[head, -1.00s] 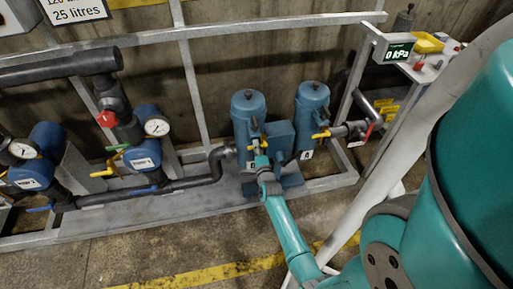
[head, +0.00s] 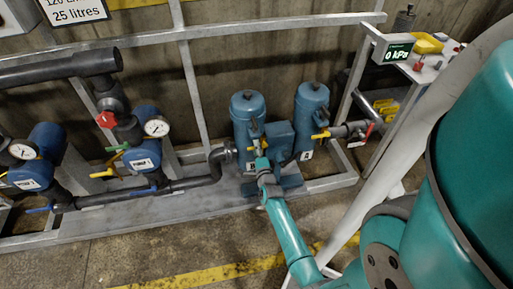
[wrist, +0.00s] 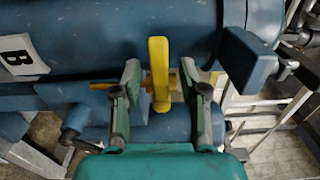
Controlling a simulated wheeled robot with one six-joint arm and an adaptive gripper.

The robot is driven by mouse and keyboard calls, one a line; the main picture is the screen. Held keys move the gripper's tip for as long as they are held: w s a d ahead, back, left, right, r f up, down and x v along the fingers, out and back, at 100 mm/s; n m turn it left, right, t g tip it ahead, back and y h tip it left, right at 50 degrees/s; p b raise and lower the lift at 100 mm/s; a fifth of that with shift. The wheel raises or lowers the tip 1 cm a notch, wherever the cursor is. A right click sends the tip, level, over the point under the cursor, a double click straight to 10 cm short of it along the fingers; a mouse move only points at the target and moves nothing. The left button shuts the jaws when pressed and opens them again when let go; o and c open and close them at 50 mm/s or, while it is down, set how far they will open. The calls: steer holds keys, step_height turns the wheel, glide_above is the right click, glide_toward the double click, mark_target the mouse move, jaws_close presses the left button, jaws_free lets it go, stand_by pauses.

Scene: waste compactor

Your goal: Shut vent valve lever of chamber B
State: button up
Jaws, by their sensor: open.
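Chamber B is the left of two blue upright cylinders (head: 248,115). It fills the top of the wrist view (wrist: 120,35), with its white "B" label (wrist: 20,58) at left. A yellow lever (wrist: 159,75) on a brass-coloured stem stands out from the chamber, crosswise to its long axis. My gripper (wrist: 160,68) is open, with one green finger on each side of the lever. Small gaps seem to show between the fingers and the lever; contact cannot be told. In the head view my gripper (head: 261,160) partly hides the lever and the label.
Chamber A (head: 312,105), with its own yellow lever (head: 321,135), stands close to the right. A blue box (head: 280,138) sits between the chambers. Dark pipes and gauges (head: 156,127) fill the left. A pressure display (head: 397,53) reads 0 kPa. Floor (head: 200,245) in front is clear.

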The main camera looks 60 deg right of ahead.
steer(key=v, duration=1.1)
stand_by(0.3)
steer(key=s+a+r+n+t+y, duration=0.25)
steer(key=s+a+n, duration=0.35)
steer(key=a, duration=0.7)
steer(key=s+a+r+n+t+y, duration=0.15)
steer(key=s+a+n+y, duration=0.25)
steer(key=a+n, duration=0.6)
steer(key=s+a+r+n+y, duration=0.7)
steer(key=s+a+r+n, duration=0.5)
steer(key=a+r, duration=0.1)
steer(key=shift+a+r+g, duration=0.3)
steer(key=shift+r+g, duration=0.1)
steer(key=shift+r, duration=0.35)
